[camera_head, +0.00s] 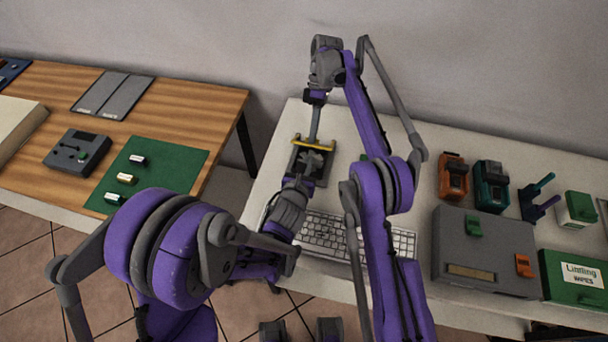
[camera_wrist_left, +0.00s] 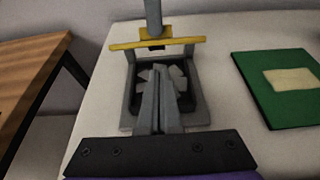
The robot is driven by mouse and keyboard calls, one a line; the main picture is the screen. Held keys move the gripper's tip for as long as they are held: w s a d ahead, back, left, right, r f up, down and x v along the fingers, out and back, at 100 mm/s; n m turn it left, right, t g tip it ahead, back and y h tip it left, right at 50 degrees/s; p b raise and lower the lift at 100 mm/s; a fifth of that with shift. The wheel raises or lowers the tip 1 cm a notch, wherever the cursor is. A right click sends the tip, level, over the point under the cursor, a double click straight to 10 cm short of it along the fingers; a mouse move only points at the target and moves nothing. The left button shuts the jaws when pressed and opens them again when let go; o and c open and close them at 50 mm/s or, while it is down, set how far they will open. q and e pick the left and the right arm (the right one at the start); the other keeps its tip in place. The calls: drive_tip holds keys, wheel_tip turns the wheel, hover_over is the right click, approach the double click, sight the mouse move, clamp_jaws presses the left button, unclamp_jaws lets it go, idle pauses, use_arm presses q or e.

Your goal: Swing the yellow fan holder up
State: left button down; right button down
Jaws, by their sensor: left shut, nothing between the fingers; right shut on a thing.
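The fan unit is a dark square housing (camera_wrist_left: 200,112) with a pale grey bladed fan (camera_wrist_left: 178,76) inside. The yellow fan holder (camera_head: 325,145) is a bar across the far side of the unit. In the left wrist view the holder (camera_wrist_left: 185,41) stands on grey side legs above the housing; its exact tilt is unclear. My right gripper (camera_head: 314,137) reaches down from behind and is shut on the holder's middle tab. My left gripper (camera_wrist_left: 157,72) is shut and empty, its fingers over the fan and hiding part of it; whether they touch it is unclear.
A keyboard (camera_head: 325,236) lies in front of the unit, partly behind my arms. A green board (camera_wrist_left: 256,100) lies to the unit's right. Orange (camera_head: 453,178) and teal (camera_head: 490,188) devices and a grey box (camera_head: 470,240) stand further right. A wooden table (camera_head: 205,105) is at left, across a gap.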

sight(311, 146)
use_arm(q)
drive_tip(key=shift+w+d+r, duration=0.2)
drive_tip(key=shift+w+r, duration=0.3)
drive_tip(key=shift+r, duration=0.35)
drive_tip(key=shift+w+d+r, duration=0.15)
drive_tip(key=shift+w+r, duration=0.35)
drive_tip(key=shift+r, duration=0.2)
drive_tip(key=shift+w, duration=0.1)
use_arm(e)
drive_tip(key=c, duration=0.9)
unclamp_jaws()
drive_tip(key=shift+f, duration=0.1)
